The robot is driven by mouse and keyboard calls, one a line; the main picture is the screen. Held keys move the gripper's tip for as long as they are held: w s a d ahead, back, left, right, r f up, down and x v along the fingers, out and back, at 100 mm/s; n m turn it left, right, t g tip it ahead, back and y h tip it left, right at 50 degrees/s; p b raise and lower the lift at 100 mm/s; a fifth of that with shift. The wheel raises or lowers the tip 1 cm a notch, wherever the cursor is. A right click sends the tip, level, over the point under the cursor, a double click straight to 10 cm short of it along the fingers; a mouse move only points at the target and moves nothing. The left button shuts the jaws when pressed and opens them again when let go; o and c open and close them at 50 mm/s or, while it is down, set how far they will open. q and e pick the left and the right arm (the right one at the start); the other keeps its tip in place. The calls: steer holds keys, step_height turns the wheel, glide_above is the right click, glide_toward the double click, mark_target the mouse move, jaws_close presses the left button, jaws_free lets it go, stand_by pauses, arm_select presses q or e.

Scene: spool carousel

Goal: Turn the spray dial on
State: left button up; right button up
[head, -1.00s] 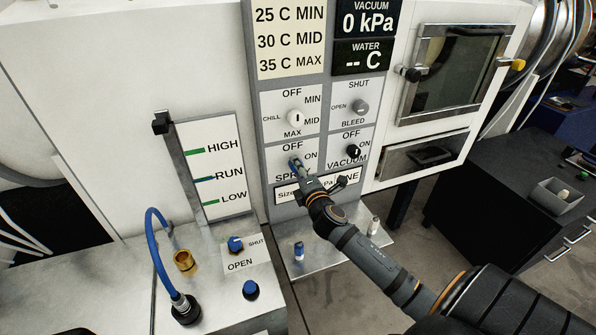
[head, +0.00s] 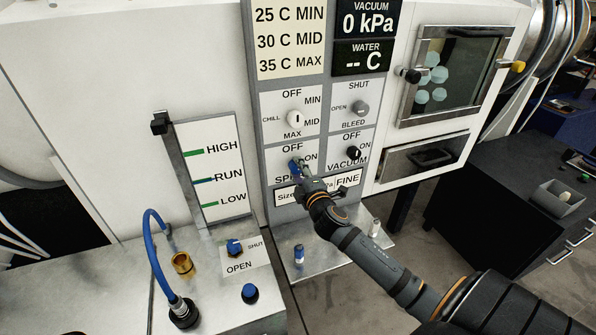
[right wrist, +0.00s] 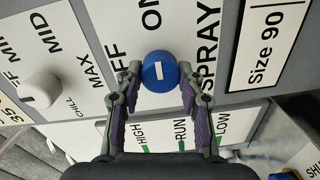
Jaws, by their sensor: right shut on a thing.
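The blue spray dial (right wrist: 160,70) is between the two fingers of my right gripper (right wrist: 159,82) in the right wrist view. The fingers touch it from both sides and are shut on it. Its white mark lies towards the ON label (right wrist: 150,18). In the head view my right gripper (head: 300,169) reaches the panel at the dial, which it mostly hides. The window (head: 452,75) at the upper right shows several pale round spots. My left gripper is out of view.
The white chill knob (head: 295,118) sits above the spray dial, and the black vacuum knob (head: 354,152) is to its right. Below it, a size label (head: 347,181) reads FINE, partly hidden by my arm. A steel ledge (head: 330,258) juts out below.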

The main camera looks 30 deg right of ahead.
steer(key=o, duration=1.2)
steer(key=v, duration=1.2)
steer(key=shift+f, duration=0.1)
steer(key=shift+d+f, duration=0.1)
steer(key=shift+d, duration=0.05)
